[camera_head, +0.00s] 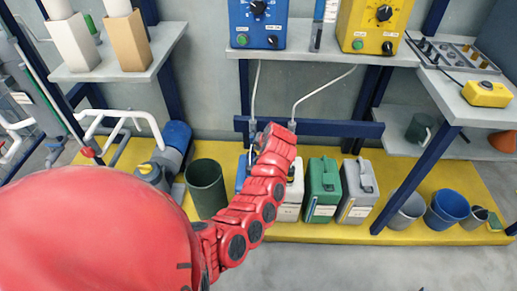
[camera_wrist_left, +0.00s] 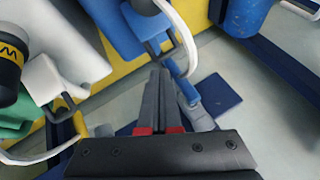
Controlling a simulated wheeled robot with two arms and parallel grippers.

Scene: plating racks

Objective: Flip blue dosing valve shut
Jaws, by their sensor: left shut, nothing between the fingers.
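A narrow blue lever (camera_wrist_left: 177,63) with a pale grey-blue body (camera_wrist_left: 201,117) shows in the left wrist view, and looks like the blue dosing valve. My left gripper (camera_wrist_left: 160,72) is shut and empty, its fingertips just left of the lever; I cannot tell whether they touch it. A blue canister (camera_wrist_left: 113,25) stands beyond the fingertips. In the head view the valve sits at the blue rail (camera_head: 340,128), where a thin white tube (camera_head: 255,90) comes down; my red left arm hides most of that spot and the gripper. My right gripper is not in view.
A yellow lever (camera_wrist_left: 80,124) stands left of the fingers in the left wrist view. White, green (camera_head: 322,186) and grey (camera_head: 358,190) canisters stand along the yellow platform (camera_head: 400,168). A dark green bin (camera_head: 206,188) is left of my arm. Blue (camera_head: 256,22) and yellow (camera_head: 371,25) control boxes sit above.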

